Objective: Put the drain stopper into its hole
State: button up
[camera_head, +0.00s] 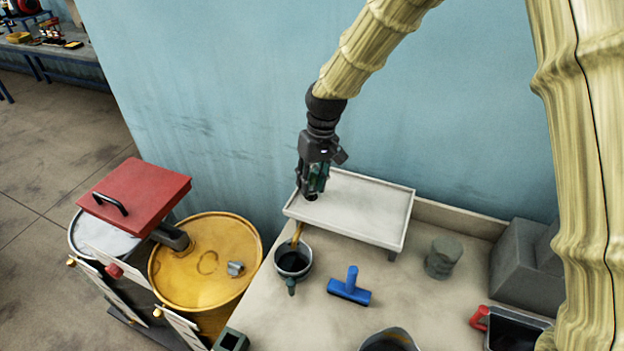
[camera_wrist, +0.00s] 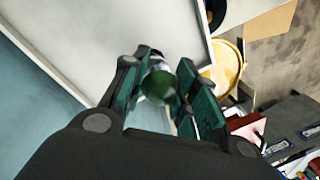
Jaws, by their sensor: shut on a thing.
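My gripper (camera_head: 312,190) hangs over the left part of a white raised tray (camera_head: 370,205) near the wall. It is shut on a small rounded dark-green and grey thing (camera_wrist: 158,84), which appears to be the drain stopper. In the wrist view the green-padded fingers of my gripper (camera_wrist: 165,90) flank it. In the head view the fingers mostly hide it. The tray also fills the upper left of the wrist view (camera_wrist: 110,35). No drain hole shows clearly. I cannot tell whether the stopper touches the tray.
A dark-filled pot (camera_head: 292,262) stands below the tray's front-left edge, with a yellowish-brown strip above it. A blue T-shaped tool (camera_head: 349,287), a grey-green lump (camera_head: 442,259) and a grey block (camera_head: 520,262) are on the bench. A yellow drum (camera_head: 207,258) stands left.

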jog(key=shift+f+b, duration=0.35)
jog(key=shift+f, duration=0.8)
jog(key=o, duration=1.2)
jog(key=shift+c, duration=0.2)
jog(key=shift+r, duration=0.1)
notch_tip(320, 180, up, 12)
jog(key=d, duration=0.1)
jog(key=shift+w+d+f, duration=0.2)
jog(key=shift+w+d, duration=0.2)
jog(key=shift+w, duration=0.05)
